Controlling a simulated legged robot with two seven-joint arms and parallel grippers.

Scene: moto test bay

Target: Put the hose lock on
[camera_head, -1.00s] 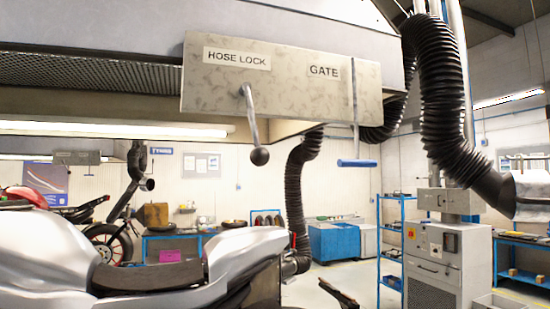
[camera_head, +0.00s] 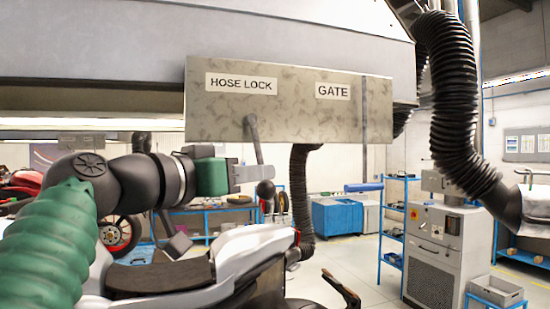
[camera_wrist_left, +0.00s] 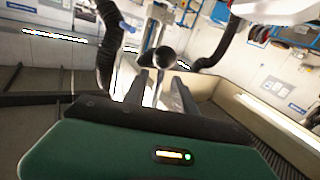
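The grey panel (camera_head: 290,126) carries a HOSE LOCK label (camera_head: 241,83) and a GATE label. The hose lock lever (camera_head: 255,138) hangs from the panel under its label, tilted slightly, with a dark ball knob (camera_head: 265,190) at its lower end. My left gripper (camera_head: 262,174) comes in from the left, its fingers level with the lever just above the knob. In the left wrist view the gripper (camera_wrist_left: 162,78) is open, and the knob (camera_wrist_left: 165,57) shows between and just beyond the fingertips. I cannot tell whether they touch. My right gripper is not in view.
The GATE handle (camera_head: 363,187), a blue bar, hangs to the right of the lever. A silver motorcycle (camera_head: 218,260) stands below my left arm. A thick black hose (camera_head: 452,95) hangs at the right. A grey machine cabinet (camera_head: 440,255) stands at the right.

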